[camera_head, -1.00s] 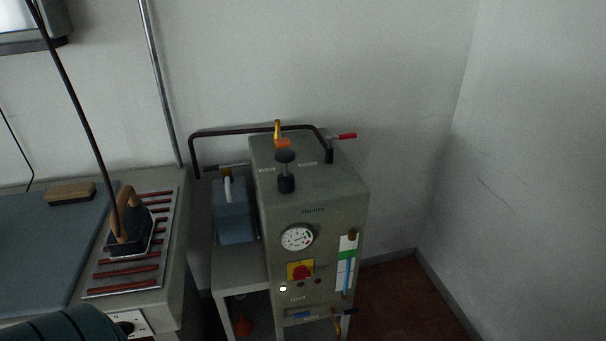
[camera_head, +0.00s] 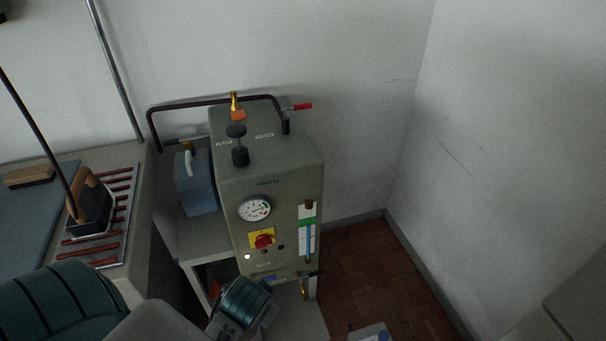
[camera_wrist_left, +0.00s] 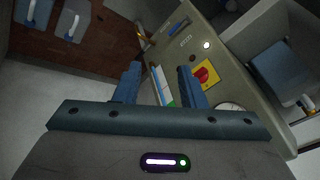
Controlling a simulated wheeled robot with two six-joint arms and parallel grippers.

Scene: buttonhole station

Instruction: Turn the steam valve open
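The grey boiler (camera_head: 270,180) stands upright with a dial gauge (camera_head: 254,209) and a red knob on a yellow plate (camera_head: 263,240) on its front. A lever with a red handle (camera_head: 302,106) sticks out to the right at the pipe end on top; a black knob (camera_head: 237,132) stands nearer the front. I cannot tell for sure which is the steam valve. My left gripper (camera_wrist_left: 159,82) is open and empty, apart from the boiler front, with the sight glass (camera_wrist_left: 161,86) showing between its fingers. My left arm enters the head view low. My right gripper is not in view.
An iron (camera_head: 90,208) rests on a red-barred rack left of the boiler. A blue canister (camera_head: 196,184) stands beside the boiler. A dark bent pipe (camera_head: 205,103) arches behind it. A brass tap (camera_head: 304,287) sits low in front. Floor to the right is mostly clear.

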